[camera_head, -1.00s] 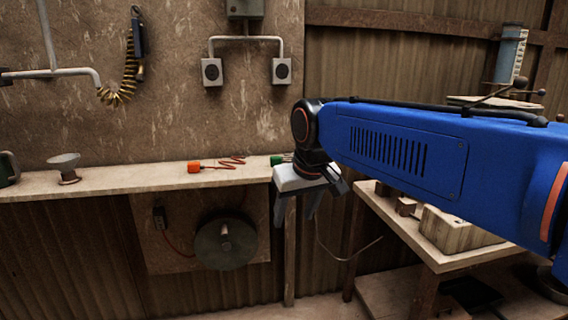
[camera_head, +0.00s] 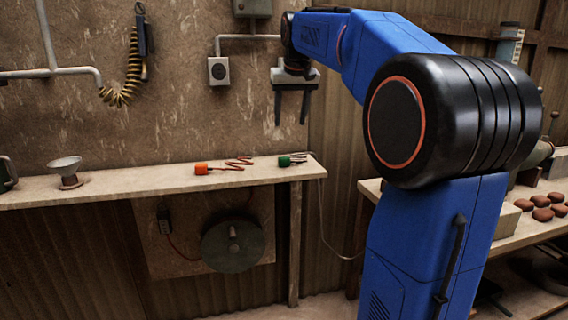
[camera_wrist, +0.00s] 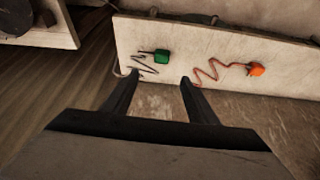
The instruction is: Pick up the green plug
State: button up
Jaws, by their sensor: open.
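The green plug (camera_head: 284,161) lies on the narrow wooden wall shelf (camera_head: 130,181), near its right end, with its dark cord in a zigzag to the right of it. It also shows in the wrist view (camera_wrist: 162,56), beyond my fingertips. My gripper (camera_head: 291,122) is open and empty, pointing down above the shelf near the plug, clearly apart from it. In the wrist view the two dark fingers (camera_wrist: 158,80) are spread, with the plug between and ahead of them.
An orange plug (camera_head: 201,168) with a zigzag red cord lies left of the green one. A funnel-like cup (camera_head: 66,170) stands further left. A workbench (camera_head: 520,233) with several brown lumps is at right.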

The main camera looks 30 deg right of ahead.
send_over(285, 158)
jog(key=s, duration=0.2)
jog(key=f, duration=1)
jog(key=shift+w+f, duration=0.2)
jog(key=shift+w, duration=0.05)
jog(key=shift+a+x, duration=0.15)
jog(key=shift+x, duration=1.2)
jog(key=shift+a+x, duration=0.15)
jog(key=shift+x, duration=1.15)
jog(key=shift+s, duration=0.1)
jog(key=c, duration=1.2)
